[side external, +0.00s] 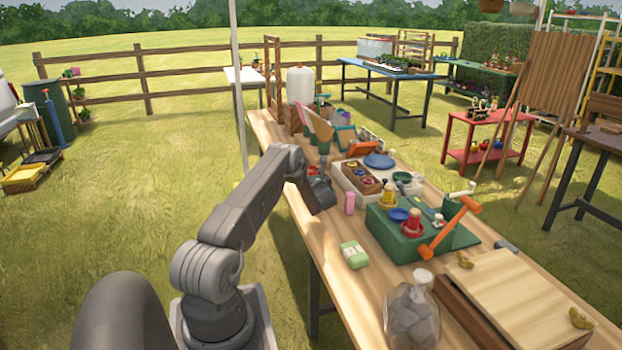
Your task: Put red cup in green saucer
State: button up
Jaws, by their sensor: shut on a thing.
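My gripper (319,186) is over the near left part of the wooden table, at the end of my bent arm. It is shut on a small red thing (312,170) that looks like the red cup. The thing is mostly hidden by the gripper and too small to show its shape. A small round green dish (402,177), which looks like the green saucer, lies on the white tray, to the right of my gripper and apart from it. How high the red thing is above the table is hard to tell.
A wooden box (360,180) with round pieces and a blue plate (379,160) are by the tray.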

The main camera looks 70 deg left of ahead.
jog(key=shift+f, duration=0.25)
jog(key=o, duration=1)
jog(key=shift+r, duration=0.2)
jog(key=shift+d+r, duration=0.1)
jog(key=shift+d, duration=0.15)
jog(key=d, duration=1.1)
jog(key=shift+d, duration=0.3)
jog(key=shift+r, duration=0.15)
